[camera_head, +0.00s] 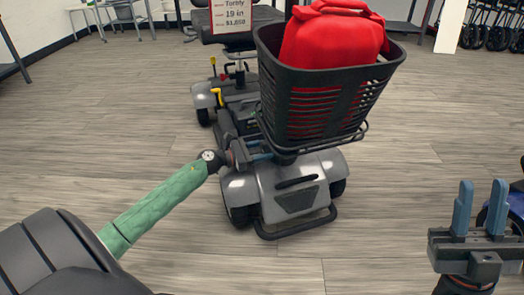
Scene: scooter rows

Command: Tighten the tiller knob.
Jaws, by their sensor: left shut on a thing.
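A grey mobility scooter (290,200) stands in the middle of the view, with its front towards me. Its tiller rises behind and under a black basket (312,112), which hides most of it. My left arm reaches in from the lower left. My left gripper (260,150) is at the tiller's side, just below the basket, shut on the tiller knob. The knob itself is hidden by the gripper. My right gripper (478,210) is at the lower right, fingers up, apart and empty, away from the scooter.
A red bag (333,40) fills the basket. A blue scooter part (513,208) shows at the right edge beside my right gripper. Wheels (490,36) stand at the back right. The wood floor is clear left and right of the scooter.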

